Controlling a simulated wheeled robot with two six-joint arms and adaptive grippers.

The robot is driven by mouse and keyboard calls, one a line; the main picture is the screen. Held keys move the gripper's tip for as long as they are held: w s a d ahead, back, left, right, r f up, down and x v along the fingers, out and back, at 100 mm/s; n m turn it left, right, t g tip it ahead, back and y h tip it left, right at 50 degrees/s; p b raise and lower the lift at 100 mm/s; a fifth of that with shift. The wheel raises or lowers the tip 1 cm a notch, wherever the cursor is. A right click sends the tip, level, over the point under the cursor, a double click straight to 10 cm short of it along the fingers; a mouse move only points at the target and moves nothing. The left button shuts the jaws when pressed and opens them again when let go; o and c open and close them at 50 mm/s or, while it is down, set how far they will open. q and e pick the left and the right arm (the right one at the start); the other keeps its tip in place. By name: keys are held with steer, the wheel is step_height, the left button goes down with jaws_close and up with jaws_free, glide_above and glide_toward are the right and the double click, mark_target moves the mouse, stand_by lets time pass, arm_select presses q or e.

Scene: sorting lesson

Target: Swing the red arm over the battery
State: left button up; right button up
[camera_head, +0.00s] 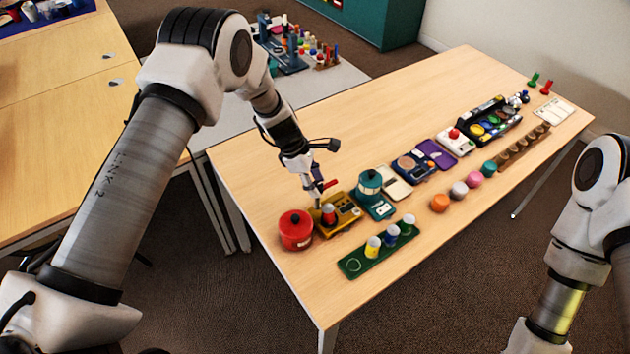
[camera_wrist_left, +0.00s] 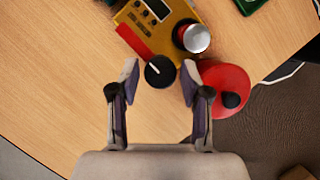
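A yellow device (camera_head: 346,211) with a small display and buttons sits near the left end of the table; it also shows at the top of the left wrist view (camera_wrist_left: 178,10). Its red arm (camera_wrist_left: 133,42) runs from beside a black knob (camera_wrist_left: 158,71) with a white line and points away from the battery. The battery (camera_wrist_left: 193,37), red with a silver top, stands upright on the device; it is partly seen in the head view (camera_head: 328,216). My left gripper (camera_wrist_left: 160,78) is open above the device, with the knob between its fingertips in the picture; contact cannot be told. My right gripper is out of view.
A red lidded pot (camera_head: 296,230) stands close beside the device, near the left gripper's finger. A teal device (camera_head: 375,204) and a green tray with cups (camera_head: 352,264) are close by. The table (camera_head: 262,180) is bare behind and left of the device.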

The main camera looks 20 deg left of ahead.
arm_select(q)
steer(key=shift+d, duration=0.1)
jaws_close()
steer(key=shift+m, duration=0.4)
steer(key=m, duration=0.1)
steer(key=m+g+b, duration=0.1)
steer(key=shift+w+f+m+b, duration=0.1)
steer(key=shift+w+m+b, duration=0.05)
steer(key=shift+m+b, duration=0.15)
steer(key=m+g+y+b, duration=0.1)
steer(key=m+g+b, duration=0.1)
steer(key=m, duration=0.2)
steer(key=shift+m, duration=0.3)
steer(key=m+g+y+b, duration=0.1)
steer(key=m+b, duration=0.1)
steer(key=m, duration=0.3)
steer(key=shift+w+d, duration=0.15)
steer(key=shift+m+g+y+b, duration=0.3)
steer(key=shift+m+y, duration=0.2)
steer(key=shift+m, duration=0.75)
steer(key=shift+m+g+y+b, duration=0.15)
steer(key=shift+m+g+y, duration=0.25)
steer(key=shift+m, duration=0.85)
